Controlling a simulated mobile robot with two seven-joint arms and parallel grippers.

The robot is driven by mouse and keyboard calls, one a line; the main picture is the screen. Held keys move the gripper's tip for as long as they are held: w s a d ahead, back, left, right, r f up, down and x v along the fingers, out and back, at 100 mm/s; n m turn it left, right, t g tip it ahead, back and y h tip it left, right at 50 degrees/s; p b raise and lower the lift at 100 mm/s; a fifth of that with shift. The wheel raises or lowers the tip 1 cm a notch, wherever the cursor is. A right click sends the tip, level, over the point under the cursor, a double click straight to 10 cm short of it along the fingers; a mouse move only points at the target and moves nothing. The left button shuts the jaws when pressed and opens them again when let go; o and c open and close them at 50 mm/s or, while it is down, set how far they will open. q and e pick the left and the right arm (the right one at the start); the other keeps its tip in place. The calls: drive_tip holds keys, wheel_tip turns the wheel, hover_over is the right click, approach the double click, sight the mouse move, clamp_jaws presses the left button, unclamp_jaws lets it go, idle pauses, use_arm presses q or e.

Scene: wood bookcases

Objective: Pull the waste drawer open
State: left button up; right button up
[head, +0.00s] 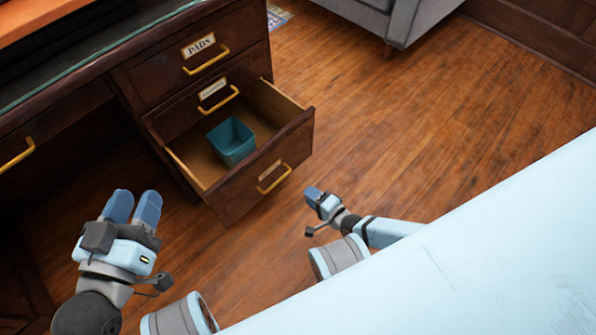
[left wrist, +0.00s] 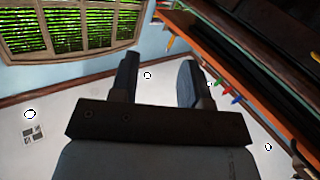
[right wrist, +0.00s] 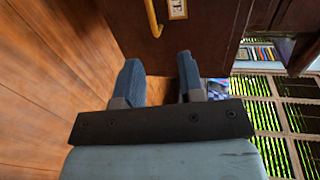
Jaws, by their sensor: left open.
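The bottom drawer (head: 240,193) of the wooden desk stands pulled out, with a teal square bin (head: 232,142) inside it. Its front has a brass handle (head: 274,178) and a small label too small to read. My right gripper (head: 314,193) is low over the floor, to the right of the drawer front and apart from the handle. Its fingers stand apart and empty in the right wrist view (right wrist: 160,78). My left gripper (head: 135,203) is open and empty, left of the drawer; its spread fingers also show in the left wrist view (left wrist: 158,75).
Above are a shut drawer labelled PADS (head: 190,50) and another shut drawer (head: 205,92) with a brass handle. The desk top (head: 90,55) is at upper left. A grey sofa (head: 400,18) stands at the back. The wooden floor (head: 420,120) right of the drawer is clear.

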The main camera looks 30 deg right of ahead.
sight(283, 176)
drive_tip(key=b+x, duration=0.2)
drive_tip(key=x, duration=0.2)
drive_tip(key=f+b+x, duration=0.1)
drive_tip(key=x, duration=0.4)
drive_tip(key=b+x, duration=0.2)
drive_tip(key=x, duration=0.2)
drive_tip(key=shift+w+f+b, duration=0.15)
drive_tip(key=shift+f+b, duration=0.15)
drive_tip(key=shift+b, duration=0.05)
use_arm(q)
drive_tip(key=w+m, duration=0.1)
drive_tip(key=m, duration=0.1)
drive_tip(key=w+a+m+t+h, duration=0.1)
drive_tip(key=m, duration=0.1)
drive_tip(key=shift+a, duration=0.1)
use_arm(e)
drive_tip(key=shift+w, duration=0.2)
clamp_jaws()
